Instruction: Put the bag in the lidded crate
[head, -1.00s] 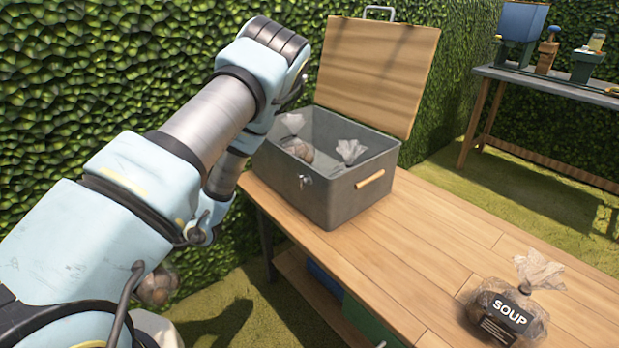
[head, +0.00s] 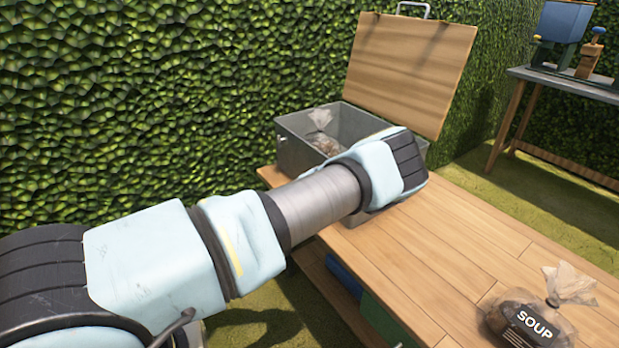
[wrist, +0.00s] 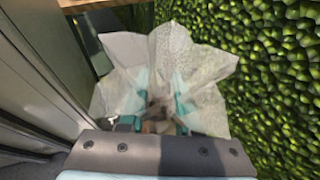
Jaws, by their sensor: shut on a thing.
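The grey crate (head: 297,153) stands on the far end of the wooden table, its wooden lid (head: 412,70) raised. A clear bag with brown contents (head: 322,143) lies inside at the left. My arm covers the crate's front and right part in the head view and hides my gripper there. In the wrist view my gripper (wrist: 155,122) is shut on the gathered neck of a clear plastic bag (wrist: 180,62), whose top fans out. The held bag's lower part is mostly hidden. A bag labelled SOUP (head: 535,322) sits on the table at the right.
A tall green hedge (head: 180,90) stands behind the crate and fills the right of the wrist view. The wooden table top (head: 455,245) is clear between crate and SOUP bag. A second table (head: 570,85) with items stands at the back right.

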